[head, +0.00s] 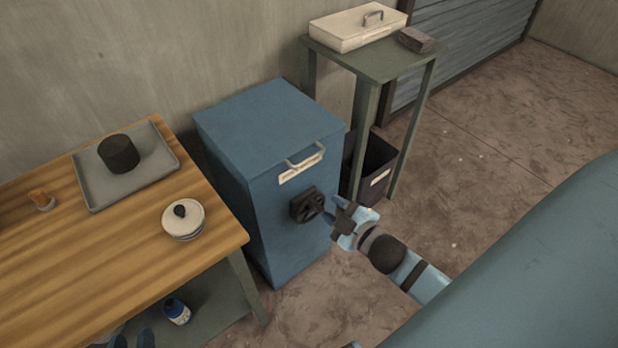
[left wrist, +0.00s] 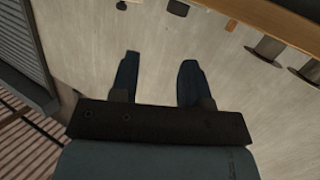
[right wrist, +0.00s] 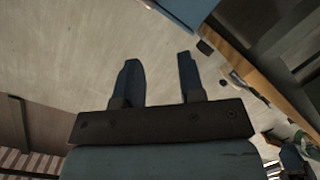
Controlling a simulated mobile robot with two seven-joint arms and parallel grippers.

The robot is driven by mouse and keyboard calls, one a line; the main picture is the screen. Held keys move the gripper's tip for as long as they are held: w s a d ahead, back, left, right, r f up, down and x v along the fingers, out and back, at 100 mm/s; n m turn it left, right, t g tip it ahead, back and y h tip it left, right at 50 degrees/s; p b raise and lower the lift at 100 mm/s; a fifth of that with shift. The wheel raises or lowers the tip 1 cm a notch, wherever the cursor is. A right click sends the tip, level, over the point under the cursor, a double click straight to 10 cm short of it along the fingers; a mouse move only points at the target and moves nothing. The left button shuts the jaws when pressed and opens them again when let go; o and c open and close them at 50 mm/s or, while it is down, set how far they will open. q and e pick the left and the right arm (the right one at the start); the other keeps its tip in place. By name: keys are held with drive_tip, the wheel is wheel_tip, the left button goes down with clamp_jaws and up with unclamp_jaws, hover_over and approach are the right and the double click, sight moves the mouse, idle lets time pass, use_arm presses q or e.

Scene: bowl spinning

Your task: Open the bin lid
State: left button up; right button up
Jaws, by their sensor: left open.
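The blue bin (head: 275,180) stands against the wall. Its flat lid (head: 265,120) looks closed, with a metal handle (head: 305,160) and a pale label at the front edge. A black knob (head: 307,204) is on its front. My right gripper (head: 340,218) is just right of the knob, below the handle; contact is unclear. In the right wrist view its fingers (right wrist: 160,78) are apart with nothing between them. My left gripper (head: 132,339) is low at the bottom left, mostly cut off. In the left wrist view its fingers (left wrist: 162,75) are open and empty.
A wooden table (head: 90,245) on the left holds a grey tray (head: 155,168) with a dark cylinder, and a small lidded pot (head: 183,222). A blue bottle (head: 176,312) is on its lower shelf. A stand (head: 375,62) with a white box and a black container (head: 372,170) are right of the bin.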

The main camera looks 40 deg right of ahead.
sight(310, 157)
drive_tip(key=w+d+f+n+t+b, duration=0.45)
drive_tip(key=d+n+b, duration=0.35)
drive_tip(key=b, duration=0.9)
use_arm(q)
drive_tip(key=shift+s+d+f+t+h, duration=0.15)
drive_tip(key=shift+d+f+t+h, duration=0.6)
drive_tip(key=shift+d+t+h, duration=0.15)
drive_tip(key=shift+s+d+f+t+h, duration=0.1)
drive_tip(key=shift+d+f+t+h, duration=0.65)
drive_tip(key=shift+t+h, duration=0.15)
use_arm(e)
drive_tip(key=shift+n+y, duration=0.3)
drive_tip(key=shift+n, duration=0.3)
drive_tip(key=shift+a+f+x, duration=0.1)
drive_tip(key=shift+a+x, duration=0.15)
drive_tip(key=shift+x, duration=2.05)
drive_tip(key=shift+a+f+x, duration=0.1)
drive_tip(key=shift+a+x, duration=0.15)
drive_tip(key=shift+x, duration=2.05)
drive_tip(key=shift+a+f+x, duration=0.1)
drive_tip(key=shift+a+x, duration=0.2)
drive_tip(key=shift+x, duration=2)
drive_tip(key=shift+c, duration=0.2)
clamp_jaws()
